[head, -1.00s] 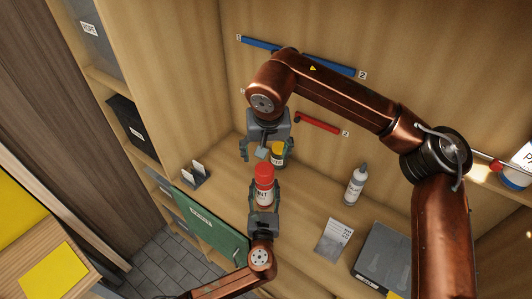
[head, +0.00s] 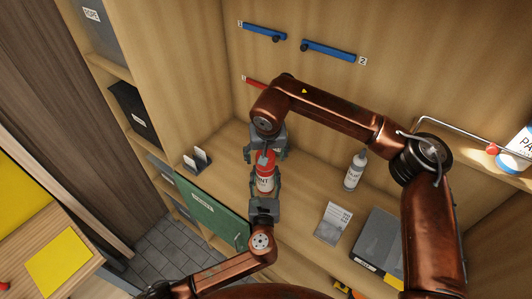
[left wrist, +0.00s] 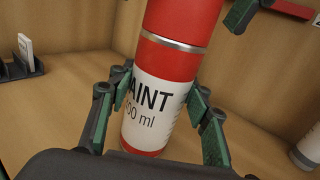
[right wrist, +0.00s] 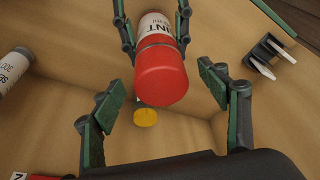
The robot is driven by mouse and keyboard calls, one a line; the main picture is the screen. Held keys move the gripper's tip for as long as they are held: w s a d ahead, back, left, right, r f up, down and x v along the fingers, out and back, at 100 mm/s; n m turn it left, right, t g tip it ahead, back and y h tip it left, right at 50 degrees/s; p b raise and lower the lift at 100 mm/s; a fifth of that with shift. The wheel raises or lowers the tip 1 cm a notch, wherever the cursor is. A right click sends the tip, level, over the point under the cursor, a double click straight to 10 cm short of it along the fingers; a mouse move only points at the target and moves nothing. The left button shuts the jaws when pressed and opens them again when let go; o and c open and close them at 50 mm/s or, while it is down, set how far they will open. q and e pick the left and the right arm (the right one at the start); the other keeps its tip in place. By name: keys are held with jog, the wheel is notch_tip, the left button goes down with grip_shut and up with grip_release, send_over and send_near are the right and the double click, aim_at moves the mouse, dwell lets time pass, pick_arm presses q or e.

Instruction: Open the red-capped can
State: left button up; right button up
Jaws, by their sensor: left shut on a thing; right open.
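The red-capped can (head: 264,182), with a white "PAINT" label, is upright in my left gripper (head: 264,190), whose fingers close on its lower body from the front. In the left wrist view the can (left wrist: 160,95) is between my left fingers (left wrist: 155,108). The head view partly hides the cap behind my right gripper.
A yellow-capped container (right wrist: 146,117) stands behind the can. A small dark holder (head: 197,160) is at left, above a green panel (head: 212,212). Rails (head: 330,50) line the back wall.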

pick_arm(q)
jog(key=shift+s+r, duration=0.15)
pick_arm(e)
jog(key=shift+s+r, duration=0.1)
jog(key=shift+s, duration=0.05)
jog(key=shift+c, duration=0.3)
jog(key=c, duration=1.3)
jog(key=shift+c, duration=0.2)
jog(key=shift+r, duration=0.25)
jog(key=shift+c, duration=0.2)
jog(key=shift+r, duration=0.85)
